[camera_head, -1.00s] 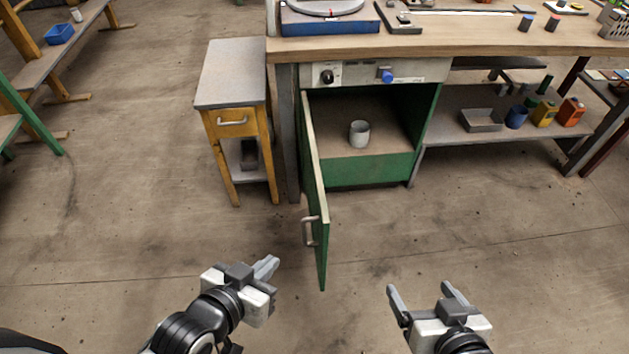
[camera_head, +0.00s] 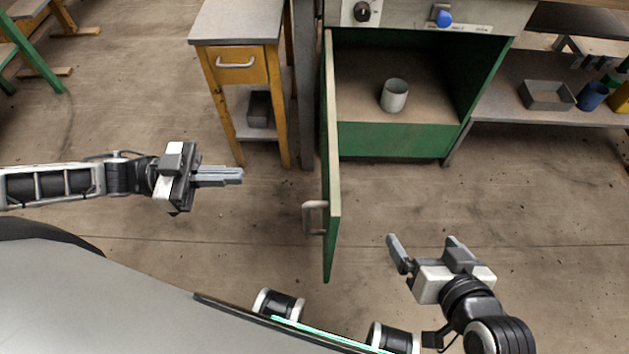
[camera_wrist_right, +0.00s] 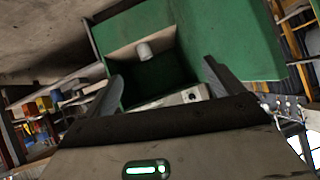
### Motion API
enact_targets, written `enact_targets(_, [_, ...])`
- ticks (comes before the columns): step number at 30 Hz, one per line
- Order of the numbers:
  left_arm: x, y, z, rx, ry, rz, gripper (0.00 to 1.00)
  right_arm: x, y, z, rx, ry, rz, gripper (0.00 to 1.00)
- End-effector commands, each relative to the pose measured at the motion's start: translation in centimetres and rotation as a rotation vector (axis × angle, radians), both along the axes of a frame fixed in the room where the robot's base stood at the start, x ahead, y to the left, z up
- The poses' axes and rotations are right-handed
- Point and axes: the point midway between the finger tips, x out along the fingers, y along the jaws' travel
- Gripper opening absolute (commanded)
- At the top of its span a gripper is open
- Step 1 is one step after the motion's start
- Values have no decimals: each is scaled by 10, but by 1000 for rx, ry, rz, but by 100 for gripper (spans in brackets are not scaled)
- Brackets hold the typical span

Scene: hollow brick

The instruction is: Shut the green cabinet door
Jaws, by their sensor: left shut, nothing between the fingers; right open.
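The green cabinet door (camera_head: 331,165) stands wide open in the head view, hinged at the cabinet's left side and jutting towards me. Its metal handle (camera_head: 313,217) is on the door's left face, near the free edge. The green cabinet (camera_head: 392,141) is open, with a grey-white cup (camera_head: 394,95) inside. My left gripper (camera_head: 240,175) is shut and empty, to the left of the door and apart from it. My right gripper (camera_head: 422,245) is open and empty, to the right of the door. The right wrist view shows the cabinet (camera_wrist_right: 160,101) and the door (camera_wrist_right: 232,40).
A small yellow-legged side table (camera_head: 236,22) with a drawer stands left of the cabinet. A shelf with a grey tray (camera_head: 547,96) and a blue cup (camera_head: 592,96) is at the right. A panel with a blue knob (camera_head: 442,17) sits above the cabinet. The floor around the door is clear.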

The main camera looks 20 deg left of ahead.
Motion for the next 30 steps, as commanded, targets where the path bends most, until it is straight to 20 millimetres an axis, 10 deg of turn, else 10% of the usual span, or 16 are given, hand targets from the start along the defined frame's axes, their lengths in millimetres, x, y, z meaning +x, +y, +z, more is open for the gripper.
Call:
enact_targets(11, [5, -14, -21, -3, -3, -5, 0, 3, 7, -28, 5, 30, 27, 93])
enact_targets(30, [39, -125, -21, -1, -3, -5, 0, 7, 10, -21, 26, -27, 27, 93])
